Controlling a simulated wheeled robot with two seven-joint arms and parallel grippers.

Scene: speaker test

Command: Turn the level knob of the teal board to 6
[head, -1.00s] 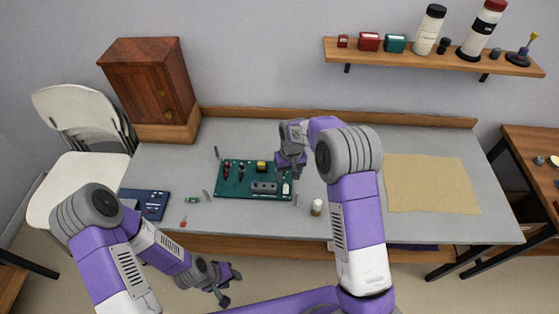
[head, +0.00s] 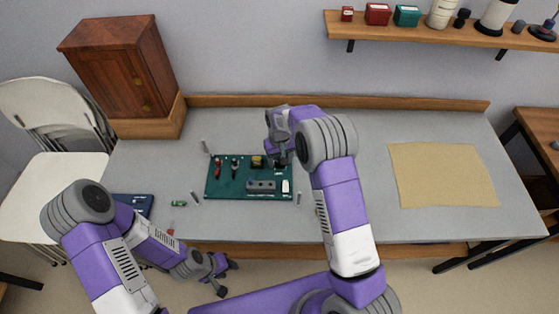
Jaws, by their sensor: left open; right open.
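The teal board (head: 227,188) lies on the grey table, left of the middle. It carries a red part (head: 217,168), a dark upright part (head: 235,167), a yellow part (head: 257,161), a grey block (head: 261,186) and a white part (head: 286,187). I cannot make out the level knob or its scale; my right gripper hides the board's far right corner. My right gripper (head: 282,158) is over that corner, pointing down, open; whether it touches anything there is unclear. My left gripper (head: 226,277) is open and empty, low in front of the table's front edge.
A dark blue board (head: 134,203) lies at the table's left, partly behind my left arm. Thin grey posts (head: 206,147) stand around the teal board. A tan mat (head: 440,175) lies at right. A wooden cabinet (head: 118,75) stands back left; a shelf (head: 430,36) hangs above.

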